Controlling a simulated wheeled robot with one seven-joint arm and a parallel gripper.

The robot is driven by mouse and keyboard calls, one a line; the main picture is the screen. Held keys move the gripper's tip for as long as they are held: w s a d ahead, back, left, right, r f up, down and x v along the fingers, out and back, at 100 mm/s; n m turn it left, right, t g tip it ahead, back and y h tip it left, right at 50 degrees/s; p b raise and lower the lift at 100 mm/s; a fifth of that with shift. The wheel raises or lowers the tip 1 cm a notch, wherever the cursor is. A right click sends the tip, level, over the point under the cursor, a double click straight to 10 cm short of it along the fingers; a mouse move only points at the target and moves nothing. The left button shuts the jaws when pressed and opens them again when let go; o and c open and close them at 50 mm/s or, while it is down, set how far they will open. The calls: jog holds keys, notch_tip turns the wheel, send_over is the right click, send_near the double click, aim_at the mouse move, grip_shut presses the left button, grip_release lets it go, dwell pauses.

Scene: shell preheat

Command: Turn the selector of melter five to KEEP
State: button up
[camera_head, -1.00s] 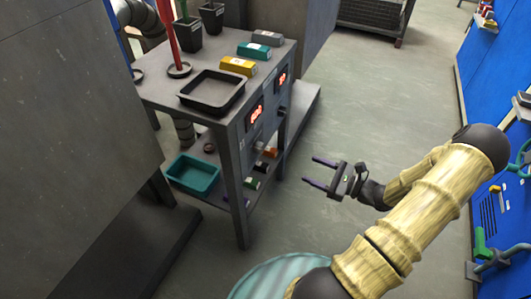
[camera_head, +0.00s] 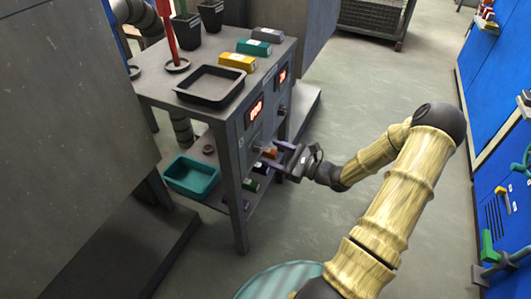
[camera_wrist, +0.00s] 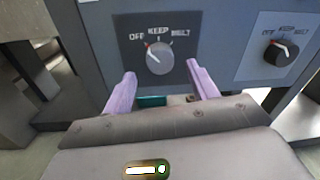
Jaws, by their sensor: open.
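In the wrist view, a round grey selector knob (camera_wrist: 160,58) sits on a dark plate marked OFF, KEEP and MELT. Its red mark points up and left, toward OFF. My gripper (camera_wrist: 161,84) is open, with its two purple fingers apart, just below and on either side of this knob, not closed on it. In the head view my gripper (camera_head: 272,153) is at the front of the grey melter cabinet (camera_head: 232,150), and the knob there is hard to make out. I cannot read a melter number.
A second, black selector knob (camera_wrist: 279,53) is to the right on a lighter plate. Red displays (camera_head: 255,110) glow on the cabinet front. A black tray (camera_head: 211,86) and coloured boxes lie on top. A teal bin (camera_head: 191,177) is on the lower shelf. The floor on the right is open.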

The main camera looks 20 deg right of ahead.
aim_at(262, 149)
jog(key=shift+b+x, duration=0.35)
jog(key=shift+x, duration=1.5)
jog(key=c, duration=1)
